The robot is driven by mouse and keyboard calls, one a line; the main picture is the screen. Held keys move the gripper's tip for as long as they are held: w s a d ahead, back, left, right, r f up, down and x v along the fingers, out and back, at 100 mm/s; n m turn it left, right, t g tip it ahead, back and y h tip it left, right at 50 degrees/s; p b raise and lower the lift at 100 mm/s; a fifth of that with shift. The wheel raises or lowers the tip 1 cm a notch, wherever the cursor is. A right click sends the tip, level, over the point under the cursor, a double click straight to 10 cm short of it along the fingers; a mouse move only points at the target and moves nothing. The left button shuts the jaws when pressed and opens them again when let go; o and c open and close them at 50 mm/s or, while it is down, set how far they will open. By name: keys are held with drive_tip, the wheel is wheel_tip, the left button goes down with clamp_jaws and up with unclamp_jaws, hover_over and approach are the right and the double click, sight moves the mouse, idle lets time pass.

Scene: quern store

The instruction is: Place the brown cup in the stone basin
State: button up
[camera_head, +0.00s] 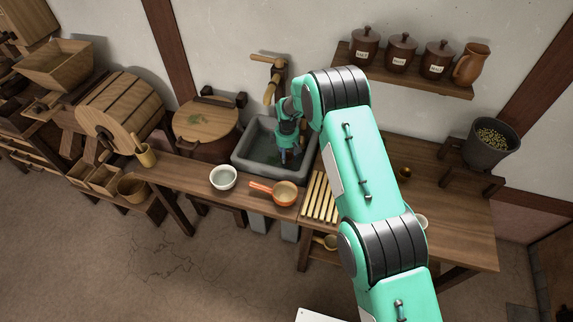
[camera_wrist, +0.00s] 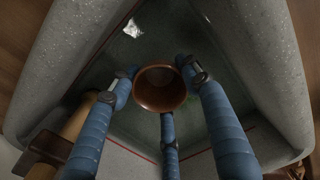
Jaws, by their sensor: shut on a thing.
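The brown cup (camera_wrist: 160,90) shows in the wrist view between the blue fingers of my gripper (camera_wrist: 160,85), which is shut on it. I look down into the cup's round mouth. The cup is over the inside of the grey stone basin (camera_wrist: 270,60), whose walls surround it. I cannot tell whether it touches the basin floor. In the head view my gripper (camera_head: 288,152) points down into the stone basin (camera_head: 262,172). The cup is hidden there behind the fingers.
A white bowl (camera_head: 223,178) and an orange pan (camera_head: 284,194) stand in front of the basin. A slatted rack (camera_head: 320,198) lies to its right. A wooden tap (camera_head: 271,78) is on the wall behind. A lidded wooden tub (camera_head: 206,125) stands left.

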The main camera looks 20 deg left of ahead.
drive_tip(key=shift+f, duration=0.25)
drive_tip(key=shift+f, duration=1.8)
drive_tip(key=shift+f+b, duration=0.15)
drive_tip(key=shift+b, duration=0.25)
drive_tip(key=o, duration=1.2)
wheel_tip(320, 180, up, 12)
drive_tip(key=p, duration=0.2)
drive_tip(key=shift+r, duration=0.2)
